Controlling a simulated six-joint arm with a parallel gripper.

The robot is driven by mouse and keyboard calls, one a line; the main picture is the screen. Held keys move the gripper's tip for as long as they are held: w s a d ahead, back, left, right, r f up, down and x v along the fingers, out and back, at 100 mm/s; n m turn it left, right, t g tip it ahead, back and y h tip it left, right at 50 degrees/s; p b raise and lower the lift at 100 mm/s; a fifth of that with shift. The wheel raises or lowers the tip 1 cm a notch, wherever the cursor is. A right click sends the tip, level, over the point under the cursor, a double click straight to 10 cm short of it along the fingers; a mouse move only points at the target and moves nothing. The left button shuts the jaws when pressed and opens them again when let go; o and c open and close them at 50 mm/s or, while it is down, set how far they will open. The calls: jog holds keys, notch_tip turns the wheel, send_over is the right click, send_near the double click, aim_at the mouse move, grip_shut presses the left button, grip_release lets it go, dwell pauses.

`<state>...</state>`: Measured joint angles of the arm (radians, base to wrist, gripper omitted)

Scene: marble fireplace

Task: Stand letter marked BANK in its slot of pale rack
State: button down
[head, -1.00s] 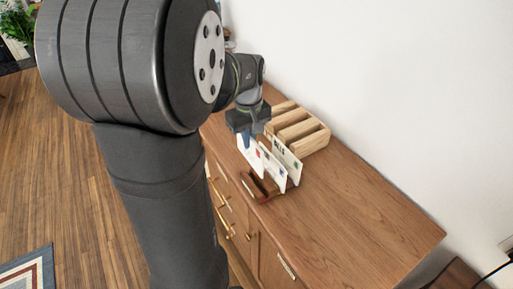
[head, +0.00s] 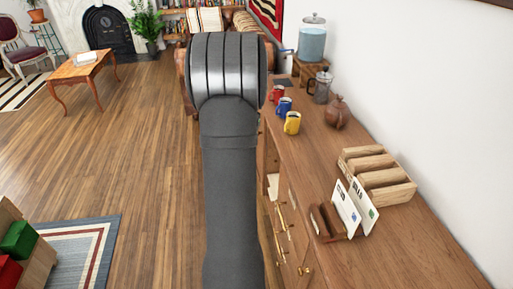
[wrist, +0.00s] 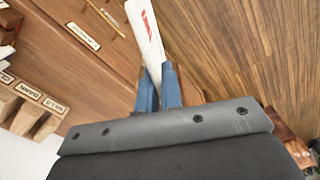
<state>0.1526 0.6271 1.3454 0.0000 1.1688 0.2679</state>
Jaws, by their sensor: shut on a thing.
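My gripper (wrist: 159,88), with blue fingers, is shut on a white letter (wrist: 145,35) in the wrist view. The letter has a red mark; no name on it can be read. In the head view my arm hides the gripper and held letter. The pale rack (head: 410,190) stands on the sideboard against the wall, with slots between thick wooden dividers. In the wrist view its labelled front (wrist: 22,100) is at the left edge, apart from the held letter. Two other white letters, one left (head: 343,208) and one right (head: 366,212), stand at a dark brown holder (head: 322,228).
Yellow (head: 292,123), blue (head: 284,108) and red (head: 276,94) mugs stand farther along the sideboard (head: 420,245). Beyond are a brown teapot (head: 337,113), a French press (head: 321,87) and a water dispenser (head: 312,42). The sideboard's near right end is clear.

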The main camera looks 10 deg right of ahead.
jog(key=s+d+r+m, duration=0.1)
jog(key=d+r+m, duration=0.15)
jog(key=d, duration=0.85)
jog(key=s+d+r+m, duration=0.15)
jog(key=d+m, duration=0.25)
jog(key=d, duration=0.7)
jog(key=d+r+m, duration=0.3)
jog(key=d, duration=0.8)
jog(key=s+d+r+m, duration=0.35)
jog(key=s+d, duration=0.65)
jog(key=d, duration=0.4)
notch_tip(320, 180, down, 9)
jog(key=shift+w+a+r, duration=0.15)
jog(key=shift+a+r, duration=0.05)
jog(key=shift+a, duration=0.1)
jog(key=shift+f, duration=0.35)
jog(key=shift+f, duration=0.65)
jog(key=shift+f, duration=0.15)
jog(key=shift+f, duration=0.75)
jog(key=shift+f, duration=0.35)
